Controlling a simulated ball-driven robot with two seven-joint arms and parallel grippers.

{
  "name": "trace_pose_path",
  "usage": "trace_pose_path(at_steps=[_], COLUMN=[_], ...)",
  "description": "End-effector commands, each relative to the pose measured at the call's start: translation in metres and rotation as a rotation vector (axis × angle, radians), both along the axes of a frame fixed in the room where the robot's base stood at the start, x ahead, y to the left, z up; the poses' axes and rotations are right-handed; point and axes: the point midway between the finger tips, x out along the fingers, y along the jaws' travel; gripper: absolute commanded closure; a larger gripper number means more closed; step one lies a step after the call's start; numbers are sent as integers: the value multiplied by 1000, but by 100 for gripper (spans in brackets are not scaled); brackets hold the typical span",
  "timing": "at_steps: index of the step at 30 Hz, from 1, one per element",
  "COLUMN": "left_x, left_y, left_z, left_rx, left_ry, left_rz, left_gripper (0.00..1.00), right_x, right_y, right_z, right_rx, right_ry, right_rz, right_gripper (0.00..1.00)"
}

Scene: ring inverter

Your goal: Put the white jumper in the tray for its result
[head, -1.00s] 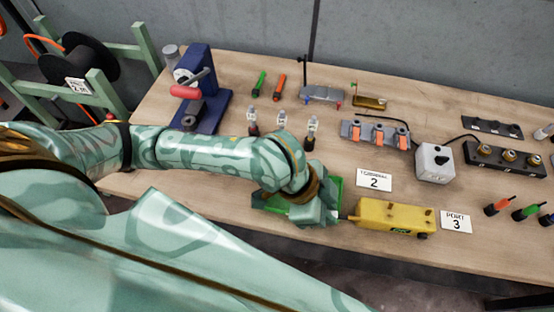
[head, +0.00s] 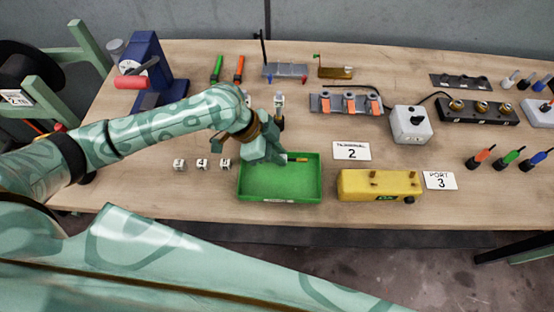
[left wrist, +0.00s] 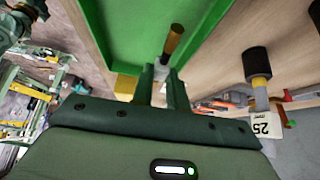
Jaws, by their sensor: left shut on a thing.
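My left gripper (head: 281,158) is shut on a small slim piece that I take for the white jumper (head: 298,160). Its gold-brown end with a dark band sticks out past the fingertips, and it also shows in the left wrist view (left wrist: 173,42). A pale part shows between the fingers; the rest is hidden. The open green tray (head: 280,191) lies on the bench under the gripper, which covers part of its far left edge. In the left wrist view the tray (left wrist: 130,35) shows beyond the fingers. I cannot tell how high the piece is above the tray. My right gripper is out of view.
A yellow block (head: 378,187) stands just right of the tray. Several white numbered cubes (head: 202,163) sit left of it. White cards (head: 352,151), a grey box (head: 411,125) and coloured plugs (head: 500,159) lie right. Bare bench lies in front.

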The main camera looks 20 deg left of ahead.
Motion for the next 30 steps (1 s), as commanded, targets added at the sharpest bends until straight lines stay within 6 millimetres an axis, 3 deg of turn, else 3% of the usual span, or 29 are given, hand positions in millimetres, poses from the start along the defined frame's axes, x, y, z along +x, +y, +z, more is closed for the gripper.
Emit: trace_pose_path(at_steps=[7,18,19,30], left_x=[4,4,4,4], left_y=[3,4,4,5], left_z=[-38,-40,-40,-34], left_rx=[-1,1,1,1], left_ry=[4,-1,-1,-1], left_rz=[2,1,1,1], left_gripper=[100,100,76,76], right_x=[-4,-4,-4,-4], right_y=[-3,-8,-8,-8], right_z=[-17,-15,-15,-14], right_rx=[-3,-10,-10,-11], right_ry=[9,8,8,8], right_rz=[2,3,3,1], right_gripper=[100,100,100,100])
